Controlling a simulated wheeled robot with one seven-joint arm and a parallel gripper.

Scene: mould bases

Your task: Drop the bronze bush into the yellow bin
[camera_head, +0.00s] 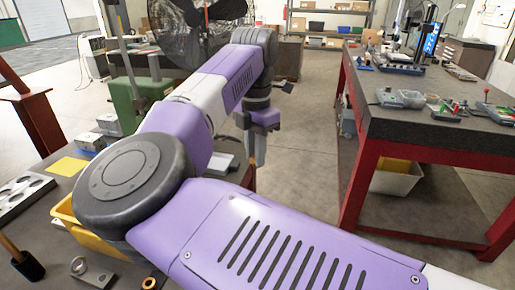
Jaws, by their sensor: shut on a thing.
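My gripper (256,158) points down beyond my elbow, near the right edge of the left bench. Its fingers are close together on a thing too small or hidden to make out. The yellow bin (92,241) is at the lower left on that bench, largely hidden behind my arm's round joint. My gripper is far to the right of the bin and farther back. A small bronze-coloured ring (149,283) lies on the bench at the bottom edge. I cannot tell whether it is the bronze bush.
A grey metal part with a hole (92,272) lies near the ring. A tray with round holes (22,194) is at the far left, with metal blocks (90,141) and a yellow sheet (66,166) behind. A red-framed bench (440,125) stands right, across open floor (305,160).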

